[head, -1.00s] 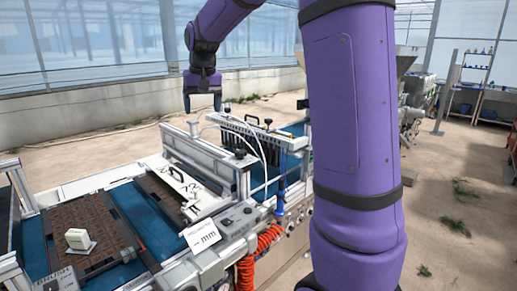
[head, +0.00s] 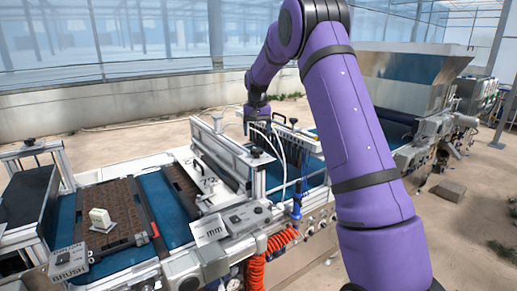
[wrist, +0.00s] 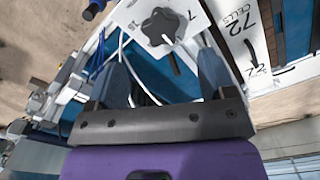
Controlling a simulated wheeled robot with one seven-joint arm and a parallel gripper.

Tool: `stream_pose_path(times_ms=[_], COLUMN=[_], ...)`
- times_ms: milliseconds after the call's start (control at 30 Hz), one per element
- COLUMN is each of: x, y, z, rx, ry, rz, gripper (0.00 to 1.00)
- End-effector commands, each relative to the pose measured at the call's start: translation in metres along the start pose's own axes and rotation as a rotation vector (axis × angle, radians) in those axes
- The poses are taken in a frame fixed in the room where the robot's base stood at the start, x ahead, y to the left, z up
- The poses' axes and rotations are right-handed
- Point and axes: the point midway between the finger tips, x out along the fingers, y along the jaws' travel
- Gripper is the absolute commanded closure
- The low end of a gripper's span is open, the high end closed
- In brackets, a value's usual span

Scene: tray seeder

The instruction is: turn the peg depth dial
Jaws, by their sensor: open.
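The peg depth dial (wrist: 163,27) is a dark, lobed knob on a white plate with printed numbers, at the top of the wrist view. My gripper (wrist: 164,65) is open and empty, with one finger low on each side of the picture's middle. The dial lies beyond the fingertips, roughly in line with the gap and apart from them. In the head view my gripper (head: 248,124) points down above the seeder's crossbeam. I cannot pick out the dial for certain there.
A white plate marked 72 cells (wrist: 250,30) lies right of the dial. Pale hoses (head: 272,137) loop close to my gripper, and a row of dark pegs (head: 290,141) stands behind. A brown tray (head: 125,205) carries a small white block (head: 100,218). Orange coiled hose (head: 280,240) hangs in front.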

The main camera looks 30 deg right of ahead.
Motion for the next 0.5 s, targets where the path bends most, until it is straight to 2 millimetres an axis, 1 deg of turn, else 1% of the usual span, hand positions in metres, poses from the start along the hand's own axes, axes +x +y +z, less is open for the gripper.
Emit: stream_pose_path(times_ms=[33,200,400,500], x=[0.011,0.040,0.064,0.070], y=[0.000,0.000,0.000,0.000], z=[0.001,0.001,0.001,0.001], rx=[0.000,0.000,-0.001,-0.001], ry=[-0.004,-0.004,-0.001,-0.001], rz=[0.001,0.000,0.000,0.000], gripper=[0.24,0.24,0.24,0.24])
